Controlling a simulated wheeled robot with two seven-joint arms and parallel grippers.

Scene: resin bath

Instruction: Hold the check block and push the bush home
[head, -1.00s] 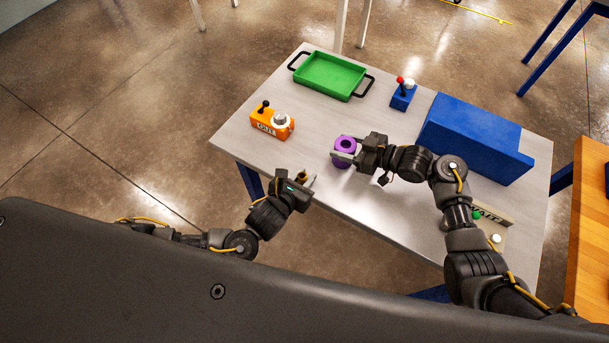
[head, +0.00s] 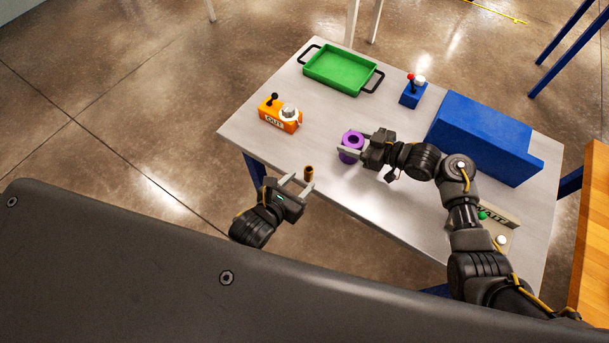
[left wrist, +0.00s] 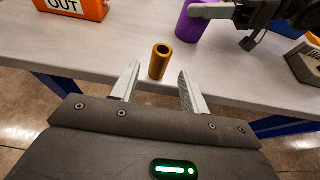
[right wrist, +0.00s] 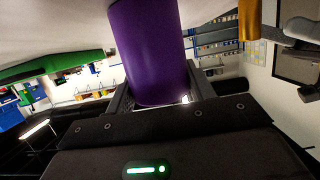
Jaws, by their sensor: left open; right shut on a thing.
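The check block (head: 352,137) is a purple cylinder with a round hole in its top. My right gripper (head: 350,153) is shut on it near the table's front edge; the block (right wrist: 148,50) fills the middle of the right wrist view. The bush (head: 308,173) is a small brass-coloured hollow cylinder, upright by the table's front edge, left of the block and apart from it. My left gripper (head: 299,184) is open and empty. In the left wrist view the bush (left wrist: 160,62) shows between and just beyond the fingertips, touching neither.
An orange box marked OUT (head: 279,116) with a black lever stands at the left. A green tray (head: 340,71) and a small blue switch box (head: 413,95) are at the back.

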